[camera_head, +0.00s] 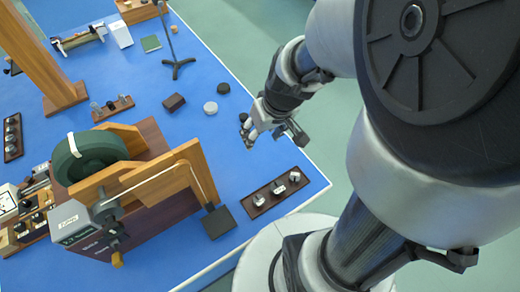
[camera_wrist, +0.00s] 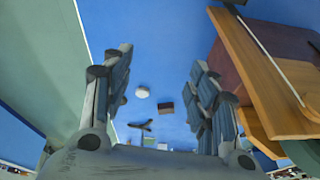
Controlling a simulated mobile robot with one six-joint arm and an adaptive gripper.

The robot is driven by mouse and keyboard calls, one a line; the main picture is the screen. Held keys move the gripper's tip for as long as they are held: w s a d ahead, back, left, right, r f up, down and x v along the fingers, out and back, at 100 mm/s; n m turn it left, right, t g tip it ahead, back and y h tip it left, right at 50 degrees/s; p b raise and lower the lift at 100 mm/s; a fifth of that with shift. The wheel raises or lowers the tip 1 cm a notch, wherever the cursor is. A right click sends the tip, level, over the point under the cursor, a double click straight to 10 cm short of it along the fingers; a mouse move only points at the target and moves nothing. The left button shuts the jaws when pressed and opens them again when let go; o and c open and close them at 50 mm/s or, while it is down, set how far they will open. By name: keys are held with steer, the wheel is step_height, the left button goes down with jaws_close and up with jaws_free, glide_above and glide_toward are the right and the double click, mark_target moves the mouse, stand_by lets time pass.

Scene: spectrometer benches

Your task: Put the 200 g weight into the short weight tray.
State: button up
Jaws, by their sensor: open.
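A dark tray (camera_head: 264,209) at the bench's front right corner holds three silver weights (camera_head: 278,187). A longer dark tray (camera_head: 13,155) at the left edge holds several similar weights. Labels are too small to read, so I cannot tell which weight is the 200 g one, nor be sure which tray is the short one. My gripper (camera_head: 250,134) is open above the bench's right edge, behind the three-weight tray and apart from it. In the wrist view, nothing is held between its fingers (camera_wrist: 163,85).
A pale disc (camera_head: 210,108), black disc (camera_head: 223,88) and brown block (camera_head: 174,102) lie left of my gripper. A wooden apparatus with a green ring (camera_head: 90,155) stands tall at centre left. A black stand (camera_head: 178,65) is farther back. Blue bench around the discs is clear.

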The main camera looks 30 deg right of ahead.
steer(key=s+a+r+t, duration=0.1)
steer(key=s+a+r, duration=0.6)
steer(key=s+r, duration=0.5)
steer(key=shift+a+r+n+h, duration=0.25)
steer(key=shift+r+n+h, duration=0.05)
steer(key=shift+h, duration=0.1)
